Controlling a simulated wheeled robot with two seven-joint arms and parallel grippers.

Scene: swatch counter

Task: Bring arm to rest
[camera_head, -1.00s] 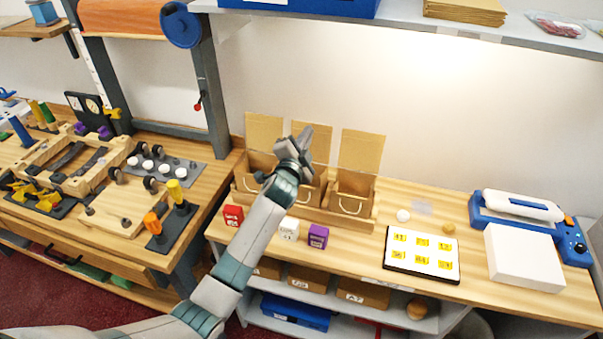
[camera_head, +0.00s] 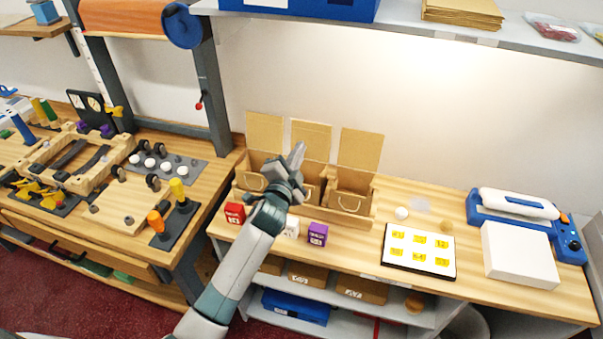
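My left arm comes up from the bottom of the head view. Its gripper (camera_head: 297,158) is in front of the open cardboard boxes (camera_head: 349,192) in the wooden rack on the counter. The fingers point up and slightly right, and I cannot tell whether they are apart. The gripper and wrist hide part of the left and middle boxes. My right gripper is not in view.
To the right are a number card (camera_head: 419,251), a white slab (camera_head: 519,254) and a blue machine (camera_head: 570,245). A workbench (camera_head: 120,235) stands left.

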